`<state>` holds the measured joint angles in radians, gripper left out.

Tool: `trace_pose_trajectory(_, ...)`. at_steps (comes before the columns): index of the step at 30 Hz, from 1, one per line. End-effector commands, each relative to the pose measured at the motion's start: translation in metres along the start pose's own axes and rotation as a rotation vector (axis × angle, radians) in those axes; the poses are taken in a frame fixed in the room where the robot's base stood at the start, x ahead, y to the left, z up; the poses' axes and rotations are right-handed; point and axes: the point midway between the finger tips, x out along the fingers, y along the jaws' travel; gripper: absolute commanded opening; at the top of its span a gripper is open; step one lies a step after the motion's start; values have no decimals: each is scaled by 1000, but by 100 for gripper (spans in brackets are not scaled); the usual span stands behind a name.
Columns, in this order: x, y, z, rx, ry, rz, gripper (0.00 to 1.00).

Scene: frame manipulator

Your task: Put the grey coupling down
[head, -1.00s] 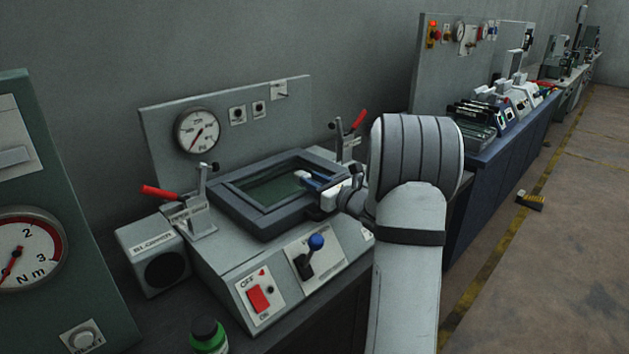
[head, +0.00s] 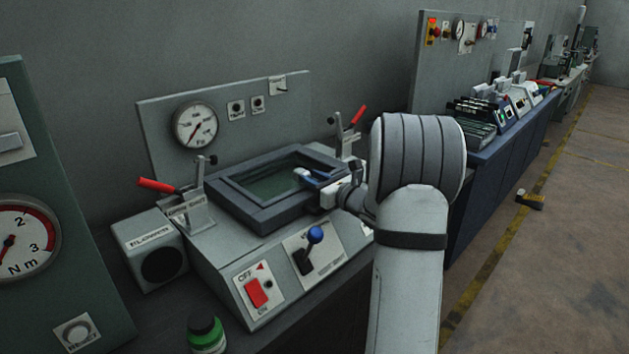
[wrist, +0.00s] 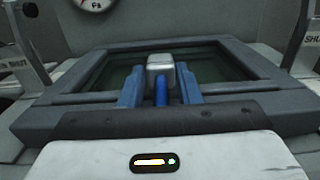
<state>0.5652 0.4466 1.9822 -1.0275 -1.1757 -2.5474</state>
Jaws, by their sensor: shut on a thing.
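The grey coupling (wrist: 160,66) is a small, light grey block with rounded edges, seen in the wrist view between the two blue fingers of my gripper (wrist: 160,84). The gripper is shut on it. In the head view my gripper (head: 318,178) reaches from the right over the dark framed tank (head: 262,219), and the coupling (head: 301,173) shows as a pale spot at the fingertips. It is over the greenish inside of the frame. I cannot tell whether it touches the surface below. A blue rod (wrist: 160,92) shows between the fingers.
Clamps with red handles (head: 158,185) stand left and right of the frame. A pressure gauge (head: 196,125) is on the panel behind. A blue-knobbed lever (head: 315,235) and red switch (head: 257,292) are on the front.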

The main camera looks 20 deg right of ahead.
Motion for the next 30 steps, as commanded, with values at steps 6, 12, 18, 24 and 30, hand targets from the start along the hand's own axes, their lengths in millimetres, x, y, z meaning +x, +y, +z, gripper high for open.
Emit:
trace_pose_trajectory(6,0,0,-4,0,-1,1,0)
trace_pose_trajectory(12,0,1,-4,1,2,1,38)
trace_pose_trajectory(18,0,1,-4,2,3,1,52)
trace_pose_trajectory(24,0,1,-5,3,4,1,52)
trace_pose_trajectory(30,1,1,4,3,5,2,52)
